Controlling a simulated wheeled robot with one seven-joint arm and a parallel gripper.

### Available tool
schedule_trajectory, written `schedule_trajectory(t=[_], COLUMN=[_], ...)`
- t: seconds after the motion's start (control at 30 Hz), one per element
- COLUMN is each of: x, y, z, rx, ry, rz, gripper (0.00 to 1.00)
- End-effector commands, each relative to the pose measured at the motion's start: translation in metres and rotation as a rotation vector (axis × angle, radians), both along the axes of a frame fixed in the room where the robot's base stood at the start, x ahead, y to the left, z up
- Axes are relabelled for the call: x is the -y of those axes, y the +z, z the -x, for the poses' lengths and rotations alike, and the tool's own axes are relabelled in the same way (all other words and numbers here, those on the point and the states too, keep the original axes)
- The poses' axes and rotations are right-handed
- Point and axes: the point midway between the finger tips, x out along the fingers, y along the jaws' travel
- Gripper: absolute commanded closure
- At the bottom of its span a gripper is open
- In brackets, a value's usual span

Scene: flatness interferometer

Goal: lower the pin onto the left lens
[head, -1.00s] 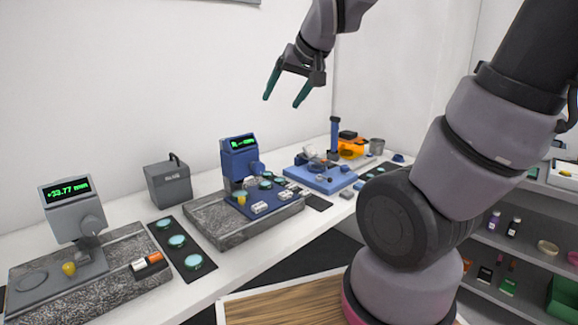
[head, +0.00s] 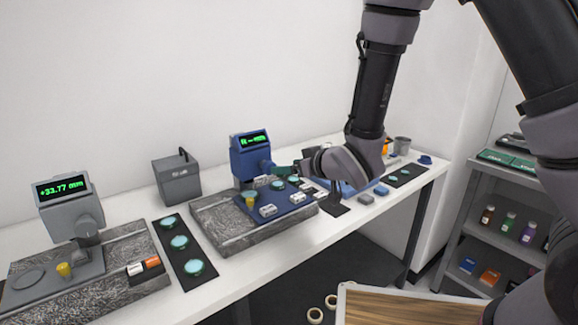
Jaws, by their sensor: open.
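The blue instrument (head: 250,150) stands on a grey granite slab, with a green display and a blue base plate (head: 305,203). Teal lenses lie on that plate, with one lens (head: 277,185) near its middle and another (head: 293,181) to its right. The pin is not clearly made out; the area under the blue head is small and partly covered. The finger tips are close to the head; contact cannot be told.
A grey instrument (head: 66,203) reading +33.77 mm stands at left. A black mat (head: 183,250) with teal lenses lies between the slabs. A grey box (head: 177,182) stands behind. White blocks and a yellow knob (head: 250,203) sit on the blue plate. Shelves (head: 490,225) stand at right.

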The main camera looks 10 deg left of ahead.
Motion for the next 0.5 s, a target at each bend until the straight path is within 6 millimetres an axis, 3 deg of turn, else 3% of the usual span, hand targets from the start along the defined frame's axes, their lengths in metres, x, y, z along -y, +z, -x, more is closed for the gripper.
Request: schedule_trajectory(t=[0.5], x=[-0.06], y=[-0.033], z=[-0.051], rx=[0.001], ry=[0.001], rz=[0.001], gripper=[0.21])
